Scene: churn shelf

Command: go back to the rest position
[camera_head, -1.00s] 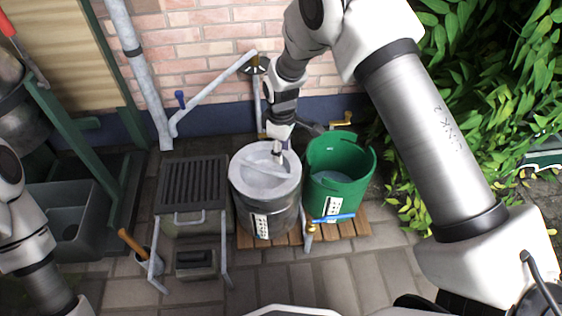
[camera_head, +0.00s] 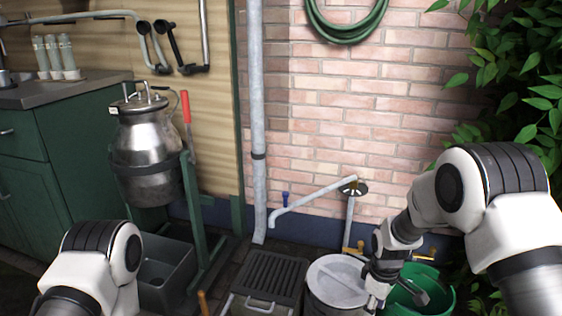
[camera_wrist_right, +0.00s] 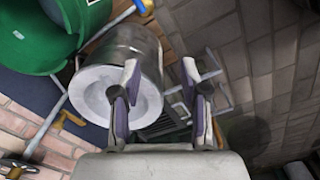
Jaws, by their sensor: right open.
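My right arm reaches in from the right in the head view. Its gripper (camera_head: 374,300) is over the right side of the metal bucket with a pale grey top (camera_head: 336,283), beside the green tub (camera_head: 442,302). In the right wrist view the two fingers (camera_wrist_right: 160,74) are spread apart with nothing between them. The metal bucket (camera_wrist_right: 148,48) is beyond the fingers there, and the green tub (camera_wrist_right: 38,35) is at upper left. My left arm shows at lower left in the head view, with its gripper out of frame.
A metal churn (camera_head: 147,150) hangs in a green stand at left, above a grey basin (camera_head: 165,272). A slatted grate (camera_head: 268,275) stands left of the bucket. A downpipe (camera_head: 257,130) and brick wall are behind. Leaves (camera_head: 535,110) fill the right.

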